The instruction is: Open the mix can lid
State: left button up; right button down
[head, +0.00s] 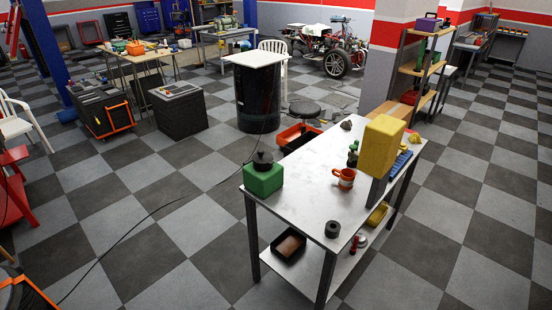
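A green box-shaped can with a black lid (263,180) stands upright at the left end of a metal worktable (310,185); I take it to be the mix can. Its black lid (263,160) sits on top and looks shut. Neither of my grippers shows in the head view, so nothing is seen touching the can.
An orange mug (344,178), a dark ring (332,229) and a tall yellow block-like thing (381,146) stand on the worktable. A dark tray (289,245) lies on its lower shelf. The checkered floor left of the worktable is mostly clear, crossed by a black cable (152,211).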

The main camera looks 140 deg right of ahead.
aim_at(261, 158)
jog(key=z, duration=4.25)
